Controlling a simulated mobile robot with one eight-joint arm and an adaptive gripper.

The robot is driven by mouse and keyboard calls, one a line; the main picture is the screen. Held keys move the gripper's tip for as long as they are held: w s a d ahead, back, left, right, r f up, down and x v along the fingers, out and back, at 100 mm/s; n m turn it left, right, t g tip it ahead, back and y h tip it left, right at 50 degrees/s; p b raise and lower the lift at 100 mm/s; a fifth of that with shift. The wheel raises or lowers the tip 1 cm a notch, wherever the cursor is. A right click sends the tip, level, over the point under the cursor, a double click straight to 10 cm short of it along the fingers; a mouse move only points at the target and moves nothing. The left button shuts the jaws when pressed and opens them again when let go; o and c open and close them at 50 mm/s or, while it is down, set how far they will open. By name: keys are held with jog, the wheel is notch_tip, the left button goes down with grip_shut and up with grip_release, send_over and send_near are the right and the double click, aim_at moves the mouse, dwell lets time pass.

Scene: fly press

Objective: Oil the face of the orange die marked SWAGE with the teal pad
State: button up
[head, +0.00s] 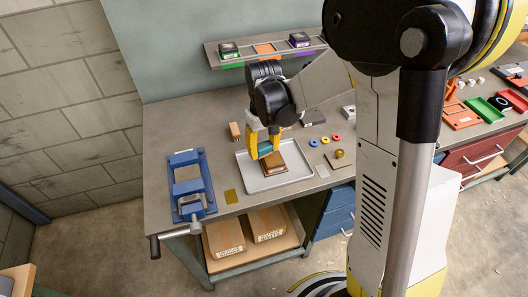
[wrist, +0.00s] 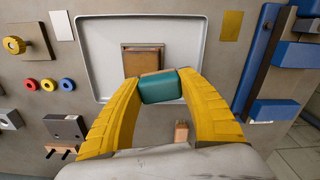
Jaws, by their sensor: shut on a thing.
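An orange-brown die (head: 274,163) lies in the grey tray (head: 287,181) on the bench. In the wrist view the die (wrist: 143,62) shows its face, with a darker border, inside the tray (wrist: 196,45). I cannot read any marking on it. My gripper (head: 264,148) is shut on the teal pad (wrist: 162,88), just above the die's near edge in the wrist view. The pad also shows between the yellow fingers in the head view (head: 265,149). The pad hides the die's lower edge in the wrist view; I cannot tell whether they touch.
A blue press-like fixture (head: 187,181) stands left of the tray. A small wooden block (head: 235,131) stands behind it. Red, yellow and blue rings (wrist: 48,85) and a brass-knobbed block (head: 339,157) lie to the right. A rear shelf (head: 266,51) holds dark dies on green and purple.

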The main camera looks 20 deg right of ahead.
jog(key=shift+w+a+r+p, duration=0.15)
jog(key=shift+r+p, duration=0.35)
jog(key=shift+r, duration=0.45)
jog(key=shift+r+p, duration=0.95)
jog(key=shift+r, duration=0.5)
